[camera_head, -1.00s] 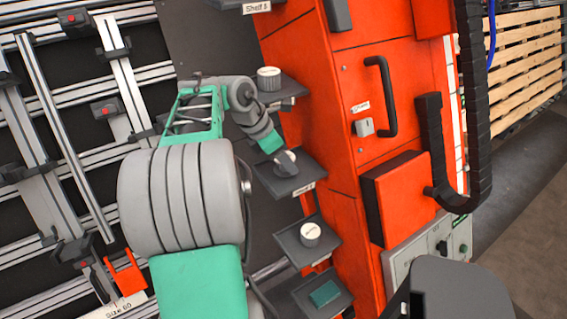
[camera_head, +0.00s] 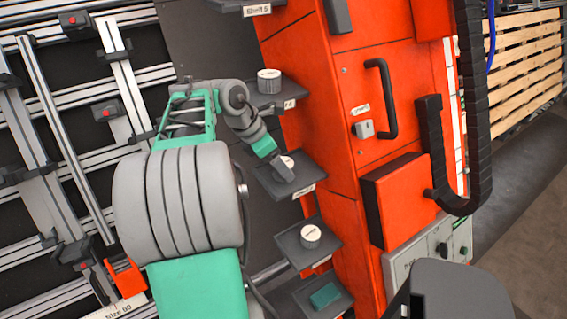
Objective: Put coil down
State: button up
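My gripper (camera_head: 284,168) is at the second shelf from the top of the visible loaded ones, with its grey fingers pointing down to the right. A small pale coil (camera_head: 289,160) shows right at the fingers, low over that dark shelf tray (camera_head: 312,171). The gripper covers much of it, so I cannot tell whether the fingers are closed on it or whether it touches the tray. A similar ribbed coil (camera_head: 269,79) stands on the shelf above, and another coil (camera_head: 311,234) stands on the shelf below.
A green block (camera_head: 325,295) lies on the lowest visible shelf. The orange cabinet (camera_head: 345,90) with a black handle (camera_head: 385,95) stands right of the shelves. Aluminium rails (camera_head: 60,130) fill the left. Wooden pallets (camera_head: 525,60) are at the far right.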

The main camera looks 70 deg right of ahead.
jog(key=w+a+f+m+t, duration=0.1)
jog(key=w+a+m+t, duration=0.35)
jog(key=w+a, duration=1.85)
jog(key=a+f+m+t+y, duration=0.1)
jog(key=a+f, duration=0.1)
jog(key=a, duration=0.9)
jog(key=s+a+f+m+t+y, duration=0.1)
jog(key=a+m+t+y, duration=0.1)
jog(key=a, duration=0.9)
jog(key=shift+s+a+f+y+p, duration=0.25)
jog(key=shift+a+f+y+p, duration=0.05)
jog(key=shift+a+f+p, duration=0.1)
